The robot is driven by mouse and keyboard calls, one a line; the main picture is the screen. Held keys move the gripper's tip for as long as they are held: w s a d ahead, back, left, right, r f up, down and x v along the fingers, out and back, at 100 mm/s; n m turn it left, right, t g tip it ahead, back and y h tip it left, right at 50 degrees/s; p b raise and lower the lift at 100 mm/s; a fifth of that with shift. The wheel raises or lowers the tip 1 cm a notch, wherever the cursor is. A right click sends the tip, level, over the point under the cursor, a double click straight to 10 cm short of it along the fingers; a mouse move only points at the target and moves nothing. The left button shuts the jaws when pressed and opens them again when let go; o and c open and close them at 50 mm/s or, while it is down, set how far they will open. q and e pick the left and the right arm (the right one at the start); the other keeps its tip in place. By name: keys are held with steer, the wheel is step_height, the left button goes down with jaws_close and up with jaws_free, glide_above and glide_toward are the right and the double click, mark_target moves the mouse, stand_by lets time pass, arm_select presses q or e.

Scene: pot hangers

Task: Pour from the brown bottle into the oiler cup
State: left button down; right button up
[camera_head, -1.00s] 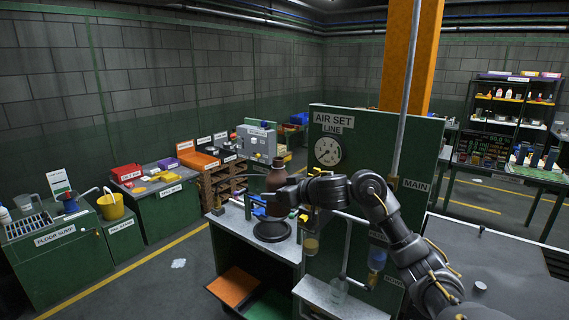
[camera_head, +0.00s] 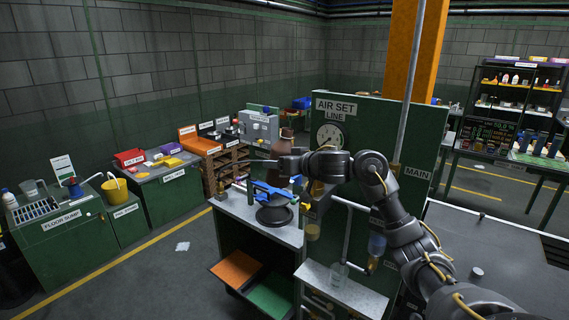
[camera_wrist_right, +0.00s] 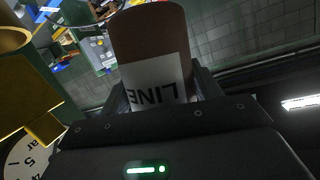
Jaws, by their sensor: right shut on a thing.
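The brown bottle (camera_head: 286,147) is in my right gripper (camera_head: 283,163), above the bench left of the green AIR SET LINE panel. In the right wrist view the bottle (camera_wrist_right: 150,35) sits between the fingers, with a white label reading LINE. It looks about upright in the head view. A small clear cup with amber contents (camera_head: 313,231) hangs at the panel's front, below and right of the bottle; I cannot tell for certain that it is the oiler cup. A brass-coloured part (camera_wrist_right: 25,95) is close at the left in the wrist view. My left gripper is not in view.
A black round stand with a blue top (camera_head: 273,213) is on the bench (camera_head: 233,208) below the bottle. The panel (camera_head: 400,140) carries a gauge (camera_head: 330,136), vertical pipes and a blue-tinted bowl (camera_head: 377,243). A clear container (camera_head: 338,274) stands on the lower shelf.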

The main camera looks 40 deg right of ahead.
mark_target(275, 172)
steer(key=shift+w+a+m+t+y, duration=0.2)
steer(key=shift+a+m+t+y, duration=0.15)
steer(key=shift+a+m, duration=0.25)
steer(key=shift+w+a+f+m+t+y, duration=0.15)
steer(key=shift+a+m+t+y, duration=0.25)
steer(key=shift+m, duration=0.4)
steer(key=shift+a+f+m+t, duration=0.3)
steer(key=shift+m+t, duration=0.15)
steer(key=shift+m, duration=0.25)
steer(key=shift+f+m+t+b, duration=0.3)
steer(key=shift+m+t+b, duration=0.55)
steer(key=shift+b, duration=1.25)
steer(key=shift+d+f+m+t+b, duration=0.3)
steer(key=shift+m+b, duration=0.6)
steer(key=shift+b, duration=0.65)
steer(key=shift+d+f+m+t+b, duration=0.15)
steer(key=shift+f+m+b, duration=0.2)
steer(key=shift+m+b, duration=0.85)
steer(key=shift+s+d+f+m+t+h, duration=0.3)
steer(key=shift+d+f+m+t, duration=0.25)
steer(key=shift+m, duration=0.4)
steer(key=shift+r, duration=0.1)
steer(key=shift+d, duration=0.1)
